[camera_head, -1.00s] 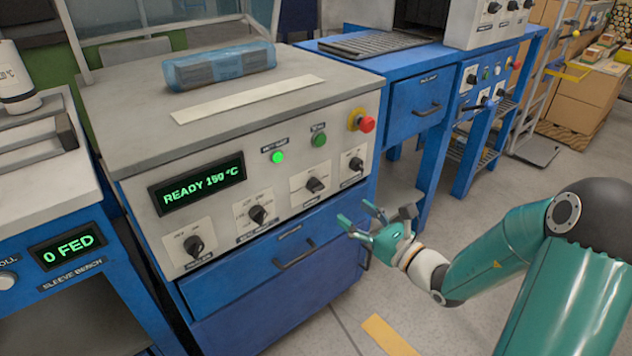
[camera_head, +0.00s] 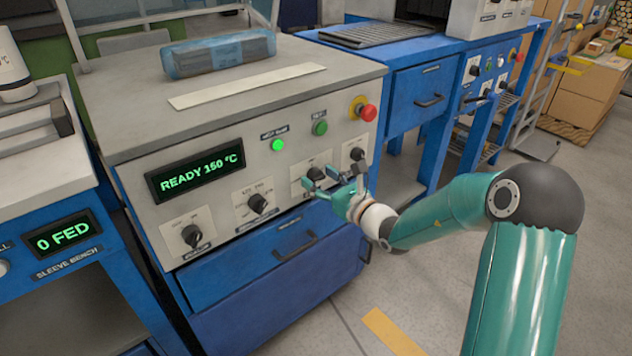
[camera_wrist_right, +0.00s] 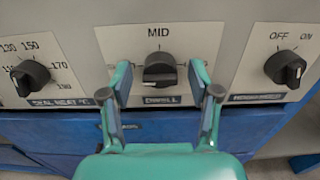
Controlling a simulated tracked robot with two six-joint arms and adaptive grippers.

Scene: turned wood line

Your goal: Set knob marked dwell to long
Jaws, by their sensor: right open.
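The dwell knob (camera_wrist_right: 160,72) is black, on a pale plate with MID above it and a DWELL label below. Its grip bar looks roughly sideways in the right wrist view; I cannot tell which end points. The end markings are hidden behind my fingers. In the head view the knob (camera_head: 317,173) is on the machine's front panel, partly behind my gripper. My right gripper (camera_head: 321,178) is open in front of it, with one finger on each side of the knob in the wrist view. No contact is visible. My left gripper is not in view.
The seal heat knob (camera_wrist_right: 31,76) is to the left and an OFF/ON knob (camera_wrist_right: 285,69) to the right. The panel also has a READY 150 °C display (camera_head: 195,176), a lit green lamp (camera_head: 278,145) and a red button (camera_head: 367,112). A blue drawer (camera_head: 250,262) lies below.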

